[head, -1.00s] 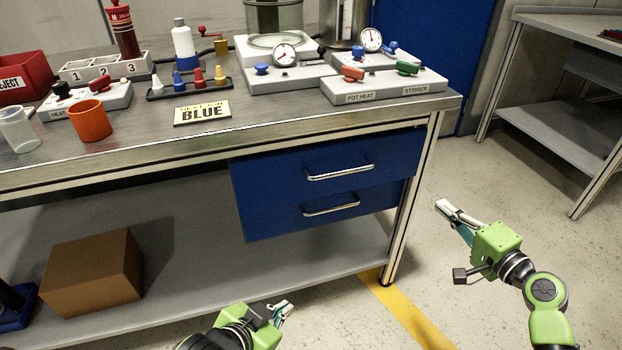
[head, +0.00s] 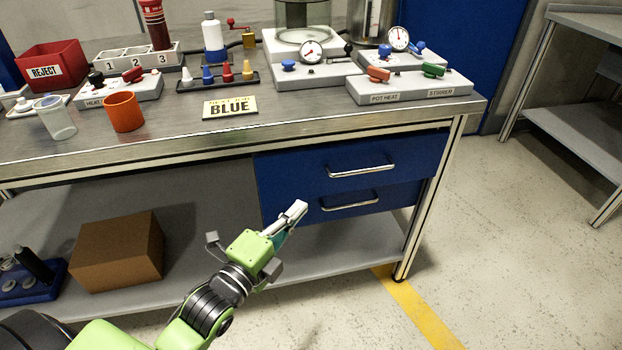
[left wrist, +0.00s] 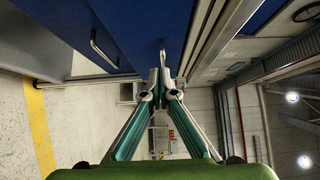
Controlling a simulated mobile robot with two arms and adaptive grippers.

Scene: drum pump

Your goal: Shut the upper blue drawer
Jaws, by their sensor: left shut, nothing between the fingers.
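The upper blue drawer (head: 300,175) is under the bench top, with a silver bar handle (head: 361,171). Its front stands a little proud of the lower blue drawer (head: 392,198), so it looks partly out. The lower drawer has its own handle (head: 350,201). My left gripper (head: 298,209) is shut and empty, in front of the left part of the drawer fronts and left of both handles. It hides some of the lower drawer's left side. In the left wrist view the closed fingertips (left wrist: 160,86) point towards blue fronts with two handles. Contact cannot be told. My right gripper is out of view.
A cardboard box (head: 118,252) sits on the lower shelf. A bench leg (head: 432,200) stands right of the drawers.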

